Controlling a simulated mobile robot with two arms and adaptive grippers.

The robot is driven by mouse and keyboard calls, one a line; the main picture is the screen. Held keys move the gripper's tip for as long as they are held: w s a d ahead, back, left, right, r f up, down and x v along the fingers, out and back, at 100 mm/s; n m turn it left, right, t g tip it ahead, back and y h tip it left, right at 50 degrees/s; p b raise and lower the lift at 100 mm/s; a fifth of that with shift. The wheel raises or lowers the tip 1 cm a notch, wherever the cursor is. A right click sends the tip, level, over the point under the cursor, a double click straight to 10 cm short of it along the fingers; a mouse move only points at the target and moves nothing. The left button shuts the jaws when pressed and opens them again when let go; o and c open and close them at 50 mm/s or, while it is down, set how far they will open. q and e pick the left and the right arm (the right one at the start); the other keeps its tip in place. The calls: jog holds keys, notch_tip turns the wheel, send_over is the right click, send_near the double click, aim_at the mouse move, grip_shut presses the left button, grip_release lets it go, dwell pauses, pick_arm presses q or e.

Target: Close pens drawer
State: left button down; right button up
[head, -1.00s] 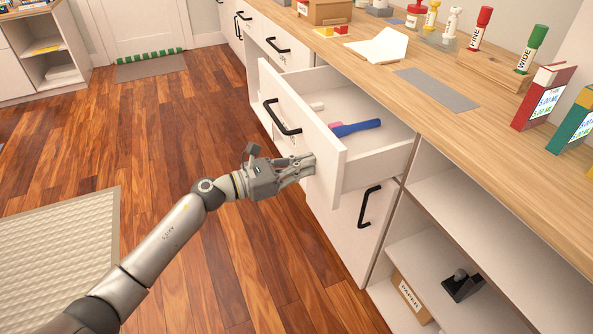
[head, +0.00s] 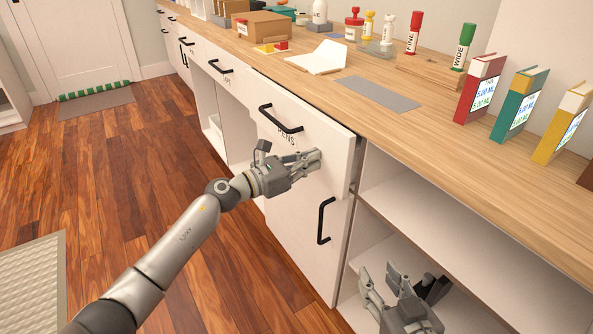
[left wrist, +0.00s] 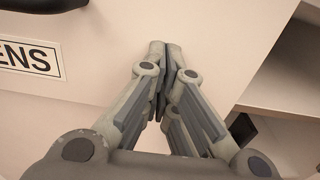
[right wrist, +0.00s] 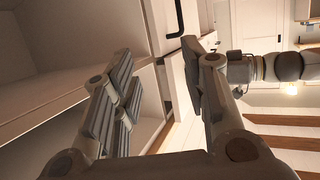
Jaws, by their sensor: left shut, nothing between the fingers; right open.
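The pens drawer (head: 325,134) is a white drawer front with a black bar handle and a PENS label. In the left wrist view the shut fingertips (left wrist: 166,47) are against or very near the white front, and the label (left wrist: 28,57) shows at left. My right gripper (head: 385,280) is open and empty, low in front of the open shelves. The drawer's inside is hidden.
A black-handled cabinet door (head: 305,225) is below the drawer. Open shelves (head: 450,245) are to its right. The wooden countertop (head: 420,120) holds a grey mat, markers on a stand and several binders.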

pick_arm(q)
jog(key=shift+r+b+x, duration=0.25)
jog(key=shift+b+x, duration=0.15)
jog(key=shift+x, duration=0.8)
pick_arm(e)
jog(key=r+t, duration=0.1)
jog(key=a+r+t+y, duration=0.1)
jog(key=r, duration=0.1)
jog(key=w+r+t, duration=0.1)
jog(key=r, duration=0.1)
jog(key=shift+a+r, duration=0.15)
jog(key=shift+a, duration=0.05)
pick_arm(q)
jog(key=shift+r, duration=0.1)
